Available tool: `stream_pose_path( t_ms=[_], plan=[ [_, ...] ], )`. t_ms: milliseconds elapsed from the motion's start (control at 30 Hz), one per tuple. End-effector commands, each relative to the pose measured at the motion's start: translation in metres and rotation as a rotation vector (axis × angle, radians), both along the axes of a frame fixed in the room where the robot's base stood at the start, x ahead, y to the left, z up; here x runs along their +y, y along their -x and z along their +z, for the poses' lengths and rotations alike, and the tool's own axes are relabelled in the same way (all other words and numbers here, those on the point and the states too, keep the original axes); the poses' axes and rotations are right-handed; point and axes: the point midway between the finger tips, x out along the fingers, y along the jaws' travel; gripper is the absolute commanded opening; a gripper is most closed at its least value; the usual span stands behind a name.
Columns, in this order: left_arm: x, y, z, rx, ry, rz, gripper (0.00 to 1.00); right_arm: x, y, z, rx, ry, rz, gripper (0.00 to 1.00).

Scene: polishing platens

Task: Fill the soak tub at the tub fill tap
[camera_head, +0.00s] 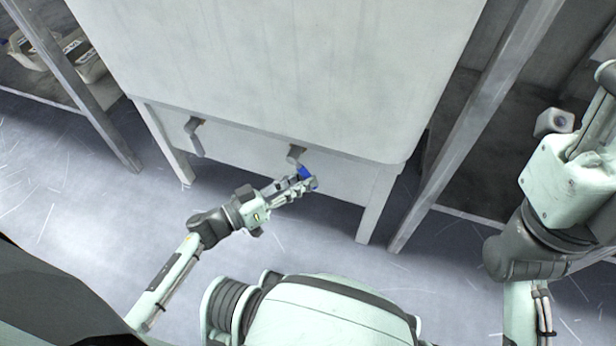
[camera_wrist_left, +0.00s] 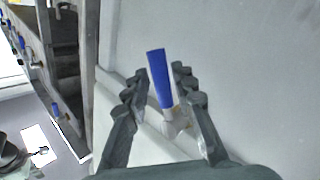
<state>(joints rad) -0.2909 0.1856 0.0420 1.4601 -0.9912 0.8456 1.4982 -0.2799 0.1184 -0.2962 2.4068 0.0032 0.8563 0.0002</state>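A large pale tank (camera_head: 270,70) on legs fills the middle of the head view. Under its front edge are a grey spout (camera_head: 195,135) at left and a second tap (camera_head: 296,153) with a blue lever (camera_head: 304,173). My left gripper (camera_head: 300,186) is at the blue lever. In the left wrist view, the blue lever (camera_wrist_left: 159,77) stands between the open fingers (camera_wrist_left: 158,88), with a gap visible beside it. I cannot pick out a separate soak tub or any running water. My right gripper (camera_head: 603,95) is at the right edge, partly cut off, its fingers unclear.
Tank legs (camera_head: 378,205) stand close right of the left gripper. Metal posts (camera_head: 480,125) flank the tank. White containers (camera_head: 88,62) sit on a shelf at upper left. The grey floor (camera_head: 100,200) before the tank is clear.

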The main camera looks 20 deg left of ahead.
Motion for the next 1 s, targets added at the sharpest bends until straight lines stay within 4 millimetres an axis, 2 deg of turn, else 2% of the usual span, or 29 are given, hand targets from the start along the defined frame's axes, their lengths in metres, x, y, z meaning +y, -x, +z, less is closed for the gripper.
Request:
stream_pose_path(
  t_ms=[200, 467, 700, 1000],
  plan=[
    [-0.013, -0.015, -0.001, 0.0, 0.0, 0.0, 0.26, 0.001, 0.0, 0.003, -0.018, 0.019, 0.0, 0.4],
    [-0.014, -0.016, 0.0, 0.0, 0.0, 0.001, 0.26, 0.001, 0.0, 0.005, -0.027, 0.018, 0.0, 0.4],
    [-0.014, -0.016, 0.0, 0.0, 0.0, 0.0, 0.0, 0.001, -0.001, 0.004, -0.022, 0.015, 0.0, 0.4],
    [-0.014, -0.016, 0.0, 0.0, 0.0, 0.0, 0.0, 0.002, -0.001, 0.002, -0.017, 0.013, 0.003, 0.4]
  ],
)
